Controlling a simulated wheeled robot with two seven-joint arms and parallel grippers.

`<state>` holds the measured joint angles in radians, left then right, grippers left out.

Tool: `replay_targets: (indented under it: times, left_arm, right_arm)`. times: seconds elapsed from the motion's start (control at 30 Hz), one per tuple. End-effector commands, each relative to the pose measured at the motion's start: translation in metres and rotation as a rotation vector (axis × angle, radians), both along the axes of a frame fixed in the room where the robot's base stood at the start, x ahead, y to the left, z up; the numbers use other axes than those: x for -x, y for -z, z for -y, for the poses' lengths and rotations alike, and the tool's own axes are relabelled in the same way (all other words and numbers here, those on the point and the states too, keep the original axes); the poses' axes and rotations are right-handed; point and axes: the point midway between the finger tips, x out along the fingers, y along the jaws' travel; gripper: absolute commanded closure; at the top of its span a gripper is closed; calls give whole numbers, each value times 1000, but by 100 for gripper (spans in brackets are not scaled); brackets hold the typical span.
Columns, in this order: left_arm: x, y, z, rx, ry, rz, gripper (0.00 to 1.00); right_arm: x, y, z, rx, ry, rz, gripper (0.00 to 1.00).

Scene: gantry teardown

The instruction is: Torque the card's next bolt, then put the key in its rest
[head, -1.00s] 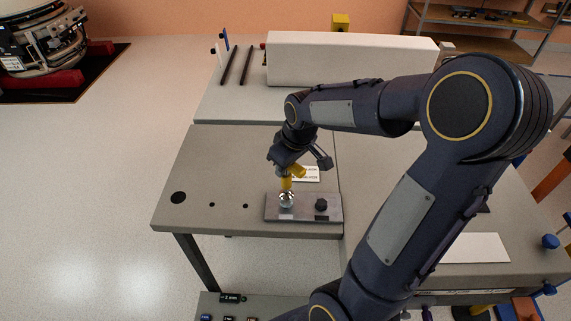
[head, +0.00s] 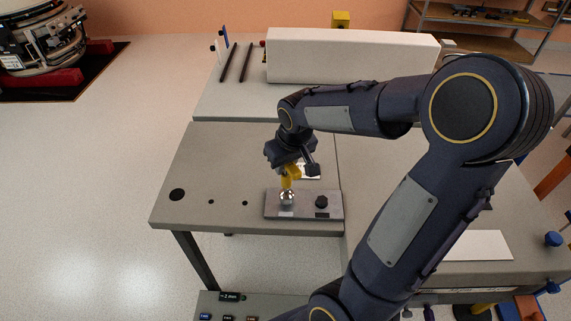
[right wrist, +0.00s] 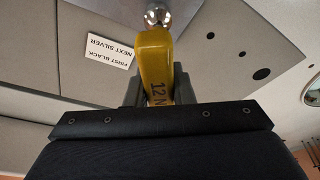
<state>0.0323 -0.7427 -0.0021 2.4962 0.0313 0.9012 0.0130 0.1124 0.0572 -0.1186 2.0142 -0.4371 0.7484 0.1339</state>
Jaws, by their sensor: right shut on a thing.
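My right gripper (head: 287,164) is shut on a yellow key (head: 291,173), marked "12 N" in the right wrist view (right wrist: 155,72). The key's lower end is at the silver bolt (head: 287,197), which also shows in the right wrist view (right wrist: 157,15). I cannot tell whether the key is seated on it. The black bolt (head: 321,202) stands to the right on the same grey plate (head: 302,214). The card (right wrist: 109,51) reads "FIRST BLACK, NEXT SILVER"; it lies behind the plate. My left gripper is not in view. I cannot identify the key's rest.
The grey table (head: 225,165) has several round holes at its left and bare top around them. A long white box (head: 350,57) and two dark rods (head: 246,62) lie on the rear table. A labelled lower shelf (head: 229,308) is in front. My right arm covers the table's right part.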

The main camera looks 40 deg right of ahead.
Motion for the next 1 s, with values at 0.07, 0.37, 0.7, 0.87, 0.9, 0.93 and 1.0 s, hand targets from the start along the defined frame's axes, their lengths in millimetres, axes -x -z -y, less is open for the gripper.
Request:
replay_targets:
  times: [0.07, 0.37, 0.7, 0.87, 0.9, 0.93, 1.0]
  left_arm:
    - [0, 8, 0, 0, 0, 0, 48]
    - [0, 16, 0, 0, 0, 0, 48]
    - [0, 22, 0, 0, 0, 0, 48]
    - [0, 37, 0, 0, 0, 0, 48]
    - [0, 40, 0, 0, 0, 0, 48]
    - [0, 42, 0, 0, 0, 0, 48]
    - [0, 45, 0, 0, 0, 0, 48]
  right_arm:
    - [0, 3, 0, 2, 91, 0, 100]
    - [1, 2, 1, 1, 309, -2, 100]
    - [0, 4, 1, 0, 372, -1, 100]
    - [0, 7, 1, 2, 604, 0, 100]
    - [1, 7, 1, 3, 667, 0, 100]
    - [1, 7, 1, 3, 712, -2, 100]
    - [1, 6, 2, 3, 805, -1, 100]
